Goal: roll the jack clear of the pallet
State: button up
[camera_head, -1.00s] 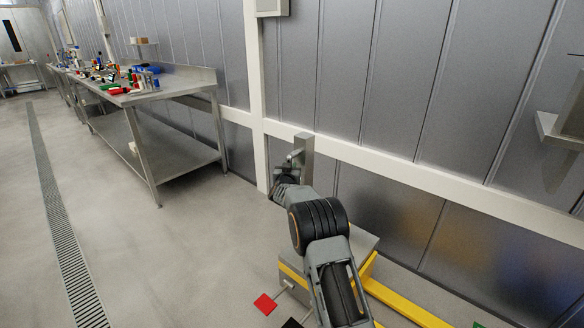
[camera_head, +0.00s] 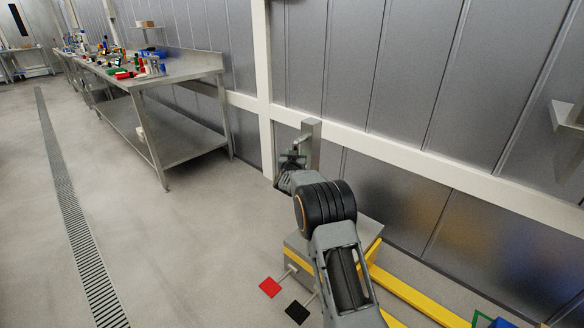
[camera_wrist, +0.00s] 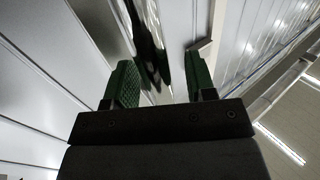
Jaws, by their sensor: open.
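The jack (camera_head: 292,256) stands on the floor at lower centre in the head view, with a grey body, a yellow stripe and yellow forks (camera_head: 405,292) running to the lower right. Red (camera_head: 269,287) and black (camera_head: 297,312) pedals stick out at its front. An upright grey post (camera_head: 312,143), seemingly the jack's, rises behind my arm. My gripper (camera_head: 291,160) is beside this post, at its left. In the wrist view my gripper (camera_wrist: 162,80) has its green-padded fingers apart, with a dark shape seen between them. I cannot make out the pallet. My arm hides part of the jack.
A steel table (camera_head: 165,78) with several small coloured items stands along the wall at left. A panelled wall (camera_head: 400,80) runs close behind the jack. Open floor (camera_head: 190,250) lies to its left, with a drain grate (camera_head: 70,220). Green and blue items show at bottom right.

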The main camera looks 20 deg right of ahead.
jog(key=v, duration=1.2)
jog(key=shift+s+p, duration=0.2)
jog(key=shift+p, duration=0.15)
jog(key=s+a+f+n+g+y, duration=0.25)
jog(key=a+f+y, duration=0.2)
jog(key=f, duration=0.35)
jog(key=s+a+r+n+g+y+p, duration=0.1)
jog(key=s+a+r+g+y+p, duration=0.1)
jog(key=s+a+g+y+p, duration=0.4)
jog(key=s+d+r+n+g+h+p, duration=0.2)
jog(key=s+r+p, duration=1.3)
jog(key=s+r, duration=1.2)
jog(key=shift+d+r+g, duration=0.5)
jog(key=shift+g, duration=0.35)
